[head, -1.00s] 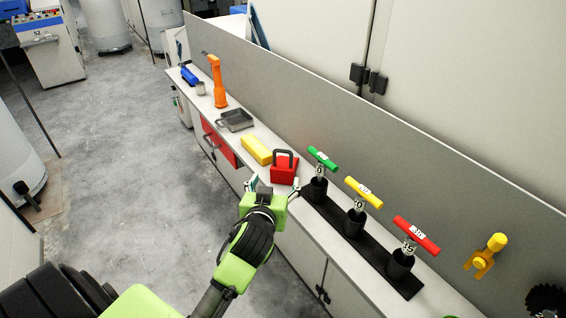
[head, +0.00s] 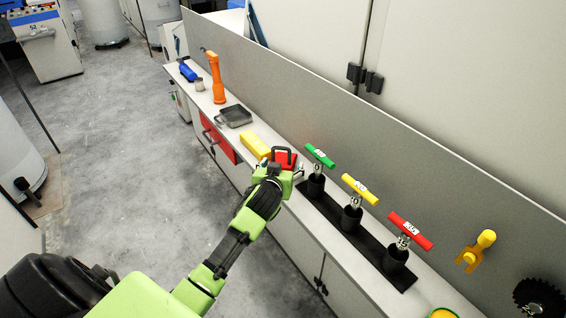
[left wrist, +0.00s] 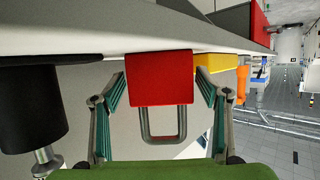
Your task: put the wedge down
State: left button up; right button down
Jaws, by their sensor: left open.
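A red block with a dark loop handle (head: 286,156) rests on the narrow worktop; I take it to be the wedge, though its shape does not make this certain. In the left wrist view the red block (left wrist: 160,78) sits between my fingers with its handle toward my palm. My left gripper (head: 284,170) is open around it. In the left wrist view my left gripper (left wrist: 161,92) has a finger on each side, with gaps showing between fingers and block. A yellow block (head: 255,145) lies just beyond it. My right gripper is out of view.
A black rack (head: 370,245) holds T-handled tools in green (head: 320,156), yellow (head: 360,189) and red (head: 410,230) to the right. A grey tray (head: 234,116) and an orange tool (head: 217,80) stand farther along. A grey panel (head: 440,170) backs the worktop (head: 328,228).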

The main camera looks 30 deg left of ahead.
aim_at(284, 153)
pick_arm(q)
jog(key=shift+x, duration=1.4)
jog(key=shift+r, duration=0.1)
jog(key=shift+c, duration=0.4)
jog(key=shift+a, duration=0.1)
jog(key=c, duration=1.5)
jog(key=shift+r, duration=0.1)
jog(key=shift+c, duration=0.2)
